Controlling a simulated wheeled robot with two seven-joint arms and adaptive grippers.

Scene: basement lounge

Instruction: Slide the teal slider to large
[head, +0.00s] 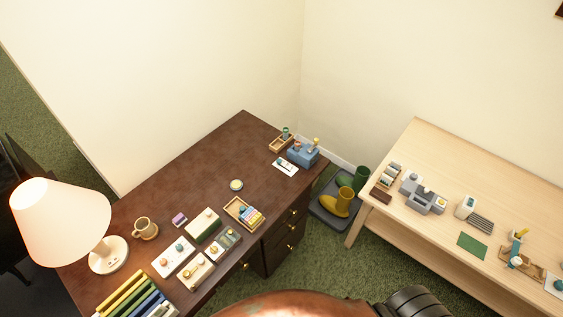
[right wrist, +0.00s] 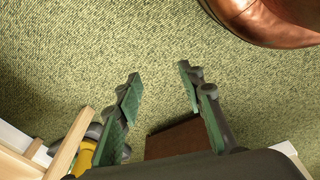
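I cannot tell for certain which part is the teal slider. A white panel (head: 172,257) with small coloured knobs lies on the dark desk in the head view. A small white card (head: 285,167) with a bluish-teal piece on it lies near the desk's far end. Another white card (head: 555,284) with a small teal piece is at the right edge of the light table. Any size markings are too small to read. My right gripper (right wrist: 160,82) is open and empty above the green carpet, away from these panels. My left gripper is not in view.
The dark desk (head: 190,180) also holds a lamp (head: 60,222), a mug (head: 145,228), books, and trays. The desk's back middle is clear.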

